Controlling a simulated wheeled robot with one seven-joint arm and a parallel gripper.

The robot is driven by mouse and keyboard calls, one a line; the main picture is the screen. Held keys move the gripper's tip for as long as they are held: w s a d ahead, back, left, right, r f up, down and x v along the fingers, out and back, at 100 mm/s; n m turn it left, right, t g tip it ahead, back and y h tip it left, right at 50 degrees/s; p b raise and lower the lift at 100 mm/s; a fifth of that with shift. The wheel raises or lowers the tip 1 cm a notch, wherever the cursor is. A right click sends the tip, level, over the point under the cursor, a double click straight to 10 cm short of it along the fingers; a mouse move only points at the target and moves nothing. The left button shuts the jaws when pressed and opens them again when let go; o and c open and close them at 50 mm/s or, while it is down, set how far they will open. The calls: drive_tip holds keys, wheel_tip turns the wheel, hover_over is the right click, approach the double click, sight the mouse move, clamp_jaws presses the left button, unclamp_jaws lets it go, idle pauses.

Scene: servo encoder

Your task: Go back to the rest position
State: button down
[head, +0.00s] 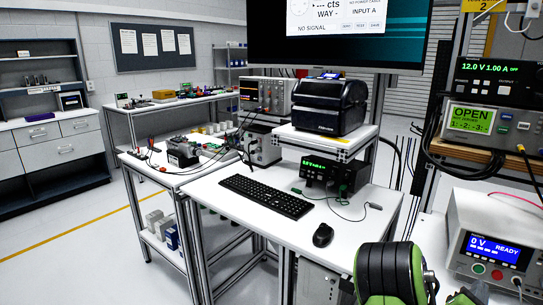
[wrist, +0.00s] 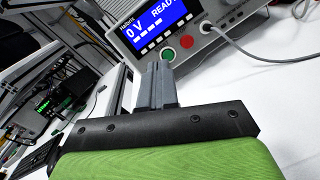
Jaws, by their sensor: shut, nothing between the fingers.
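My gripper shows in the wrist view (wrist: 155,75) as two grey fingers pressed together with nothing between them. It points toward a grey tester (wrist: 190,32) with a blue display reading 0 V and READY, a red button and a green button. I cannot tell the exact gap between the fingertips and the tester's front. In the head view my green and black arm (head: 392,275) is at the bottom right, in front of the white bench; the fingers are hidden there. The same tester (head: 490,243) stands to the right of the arm.
A white bench (head: 265,228) holds a keyboard (head: 266,196), a mouse (head: 322,235) and a small power supply (head: 318,171). A black label printer (head: 328,105) stands on a raised shelf. A rack with instruments (head: 488,80) rises at the right. Open floor (head: 70,240) lies at the left.

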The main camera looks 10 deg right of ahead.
drive_tip(key=s+a+r+m+g+y, duration=0.15)
drive_tip(key=a+m+y, duration=0.45)
drive_tip(key=a+m, duration=0.65)
drive_tip(key=s+a+r+m+g+y, duration=0.15)
drive_tip(key=a+m+y, duration=0.35)
drive_tip(key=a+m, duration=0.7)
drive_tip(key=s+a+n+g+y, duration=0.1)
drive_tip(key=s+a+n+y, duration=0.1)
drive_tip(key=s+a, duration=0.3)
drive_tip(key=s+a+n+y, duration=0.1)
drive_tip(key=s+a+n, duration=0.15)
drive_tip(key=a, duration=0.55)
wheel_tip(320, 180, up, 14)
drive_tip(key=s+p, duration=0.1)
drive_tip(key=p, duration=1.2)
drive_tip(key=shift+g+y, duration=0.3)
drive_tip(key=shift+s+a+f, duration=0.1)
drive_tip(key=shift+s+f, duration=0.05)
